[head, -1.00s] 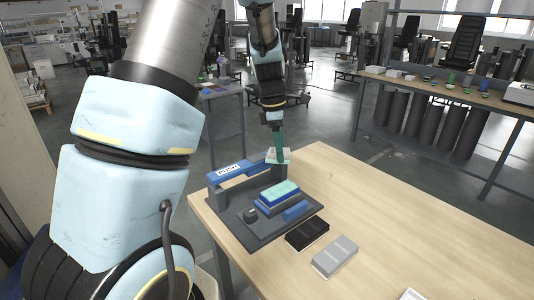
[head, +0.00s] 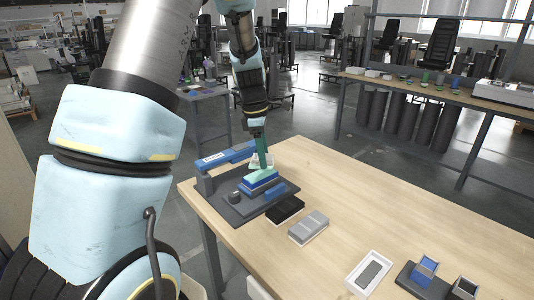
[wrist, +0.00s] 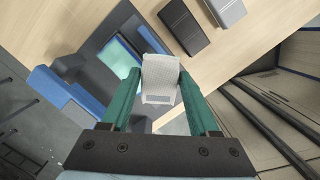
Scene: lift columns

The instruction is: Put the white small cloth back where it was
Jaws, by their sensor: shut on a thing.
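My gripper (head: 263,158), with green fingers, is shut on the white small cloth (wrist: 160,80). In the wrist view the cloth sits between both fingertips. In the head view the cloth (head: 255,162) shows at the fingertips, just behind or above the green-topped blue block (head: 262,176). The fingers point down. I cannot tell whether the cloth touches anything below it.
A dark grey base (head: 222,204) with a blue PUSH lever (head: 222,157) carries the blue block at the table's left end. A black block (head: 285,210), a grey block (head: 308,228), a white tray (head: 353,283) and a dark holder (head: 411,281) stand nearer. The table's right middle (head: 400,205) is clear.

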